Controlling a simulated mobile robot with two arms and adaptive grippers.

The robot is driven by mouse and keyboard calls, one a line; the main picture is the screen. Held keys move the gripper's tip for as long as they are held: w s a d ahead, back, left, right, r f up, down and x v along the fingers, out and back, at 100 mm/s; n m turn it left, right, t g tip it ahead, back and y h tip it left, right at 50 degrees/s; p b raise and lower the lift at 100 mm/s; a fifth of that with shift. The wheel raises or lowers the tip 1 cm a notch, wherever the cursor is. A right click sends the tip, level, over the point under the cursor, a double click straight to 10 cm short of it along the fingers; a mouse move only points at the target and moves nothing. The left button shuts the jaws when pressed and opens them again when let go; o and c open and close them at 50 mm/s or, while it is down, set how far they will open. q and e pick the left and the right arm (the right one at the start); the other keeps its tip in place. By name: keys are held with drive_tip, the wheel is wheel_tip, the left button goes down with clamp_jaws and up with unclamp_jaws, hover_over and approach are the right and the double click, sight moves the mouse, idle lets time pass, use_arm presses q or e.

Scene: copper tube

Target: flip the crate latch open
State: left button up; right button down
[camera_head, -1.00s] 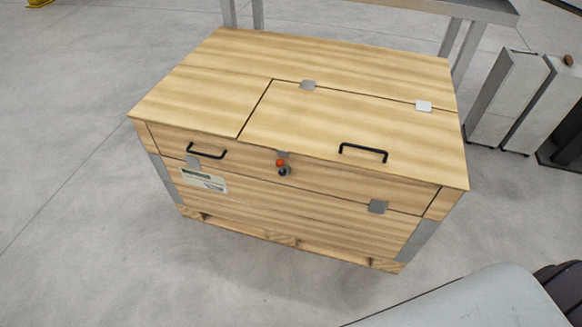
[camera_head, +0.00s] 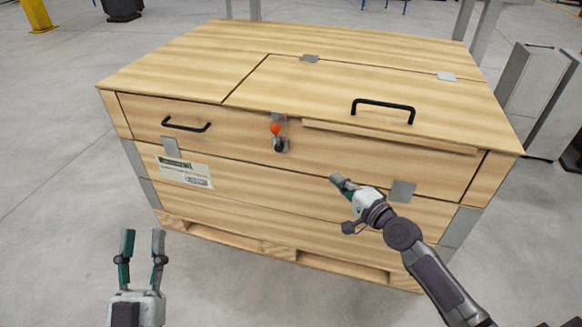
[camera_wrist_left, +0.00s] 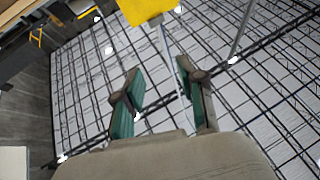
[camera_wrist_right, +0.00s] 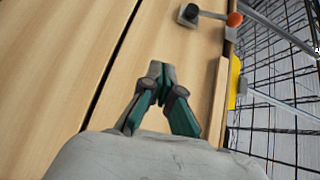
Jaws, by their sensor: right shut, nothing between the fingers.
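The wooden crate (camera_head: 330,220) stands on a pallet in front of me. Its latch (camera_head: 278,138), a dark metal piece with an orange-red knob, sits on the upper front face, left of the middle. The latch also shows at the top of the right wrist view (camera_wrist_right: 215,16), with the knob at its right. My right gripper (camera_head: 335,179) is shut and empty, close to the front face, right of and below the latch and apart from it. My left gripper (camera_head: 143,236) is open and empty, in front of the crate's lower left, pointing up.
The lid panel has a black handle (camera_head: 383,107); another black handle (camera_head: 187,125) is on the front left. A label (camera_head: 186,173) is below it. Grey panels (camera_head: 545,100) stand right of the crate. The floor (camera_head: 50,220) at left is clear.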

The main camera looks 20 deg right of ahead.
sight(277, 138)
use_arm(q)
drive_tip(key=s+a+r+t+h+b, duration=0.1)
drive_tip(key=s+r+t+b, duration=0.1)
drive_tip(key=s+r, duration=0.4)
drive_tip(key=shift+s+a+r+t, duration=0.2)
drive_tip(key=shift+a+r+t, duration=0.05)
drive_tip(key=shift+r+t, duration=0.6)
use_arm(e)
wheel_tip(277, 138, up, 7)
drive_tip(key=a+m+t+y, duration=0.1)
drive_tip(key=a+y, duration=0.1)
drive_tip(key=shift+s+a+t+y, duration=0.2)
drive_tip(key=shift+s+t+y, duration=0.1)
drive_tip(key=shift+s, duration=0.15)
